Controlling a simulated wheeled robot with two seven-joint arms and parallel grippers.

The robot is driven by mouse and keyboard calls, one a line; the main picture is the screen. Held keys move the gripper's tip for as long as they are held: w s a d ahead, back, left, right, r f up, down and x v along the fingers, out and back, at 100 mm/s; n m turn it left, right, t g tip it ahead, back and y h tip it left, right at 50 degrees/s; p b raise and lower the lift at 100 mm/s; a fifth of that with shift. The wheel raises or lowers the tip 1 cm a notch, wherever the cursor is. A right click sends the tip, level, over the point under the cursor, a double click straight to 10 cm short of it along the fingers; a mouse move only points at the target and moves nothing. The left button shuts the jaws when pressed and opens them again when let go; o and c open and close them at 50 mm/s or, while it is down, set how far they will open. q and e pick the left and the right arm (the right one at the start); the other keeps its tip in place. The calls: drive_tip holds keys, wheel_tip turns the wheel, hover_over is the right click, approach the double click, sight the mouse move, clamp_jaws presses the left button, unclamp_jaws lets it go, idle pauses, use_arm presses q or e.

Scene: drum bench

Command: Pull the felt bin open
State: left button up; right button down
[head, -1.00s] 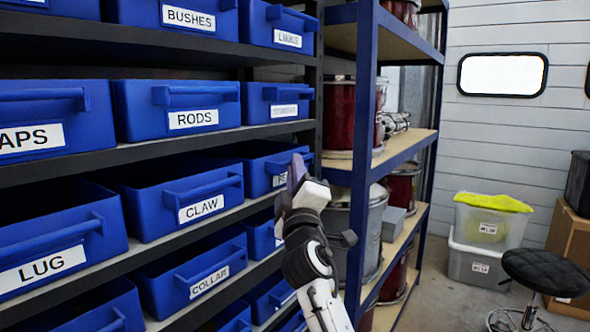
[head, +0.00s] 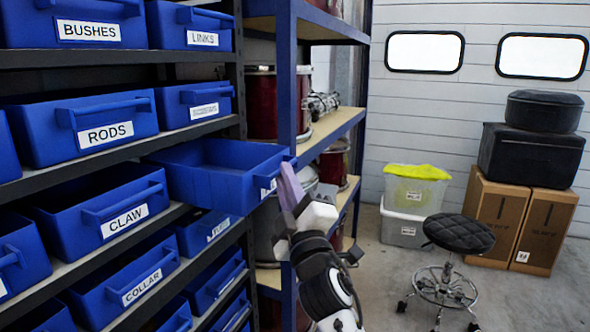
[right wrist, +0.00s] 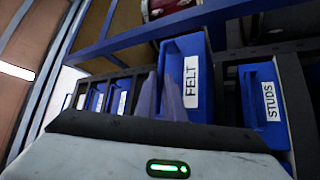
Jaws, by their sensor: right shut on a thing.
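The blue felt bin (head: 215,180) stands well out from its shelf slot in the head view, and its hollow inside shows. Its white label is mostly hidden behind my right gripper there. In the right wrist view the felt bin (right wrist: 180,55) shows its FELT label clearly. My right gripper (head: 288,178) is at the bin's front and shut on its handle. The gripper's purple fingers (right wrist: 165,98) stand beside the label in the wrist view, and the hold itself is partly hidden. My left gripper is not in view.
Other blue bins surround it, including CLAW (head: 100,212), RODS (head: 85,128) and a STUDS bin (right wrist: 262,95). A blue-framed rack (head: 288,75) with drums stands close behind my gripper. A stool (head: 455,235) and boxes are at right, with open floor between.

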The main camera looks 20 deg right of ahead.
drive_tip(key=shift+s+d, duration=0.15)
drive_tip(key=c, duration=1.8)
unclamp_jaws()
drive_tip(key=shift+c, duration=0.2)
drive_tip(key=b+v, duration=0.1)
drive_tip(key=v, duration=0.9)
drive_tip(key=shift+s, duration=0.2)
drive_tip(key=shift+f, duration=0.15)
